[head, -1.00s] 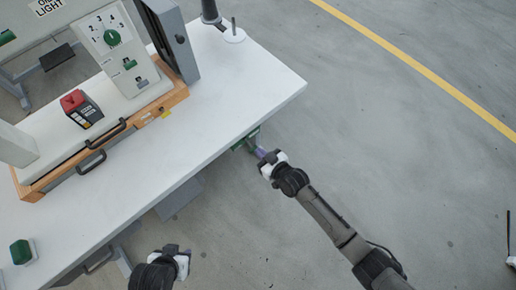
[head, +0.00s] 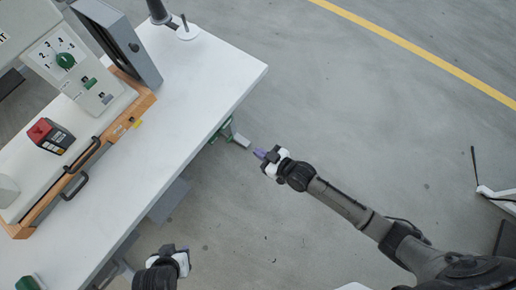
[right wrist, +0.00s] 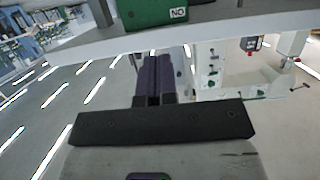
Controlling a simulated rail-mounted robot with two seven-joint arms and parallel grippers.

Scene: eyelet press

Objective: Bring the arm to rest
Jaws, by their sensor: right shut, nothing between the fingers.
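My right gripper (head: 262,154) is off the right edge of the white table in the head view, over the grey floor. Its purple fingers are shut with nothing between them, and they also show together in the right wrist view (right wrist: 152,78). My left gripper (head: 180,250) is at the bottom of the head view, beside the table's front edge. Its fingers are too small and foreshortened to tell whether they are open.
The white table (head: 195,85) bears a press housing with a green dial (head: 65,61), a red switch (head: 40,130) and black handles (head: 77,187). A green-and-grey part (head: 230,135) sticks out at the table's edge near my right gripper.

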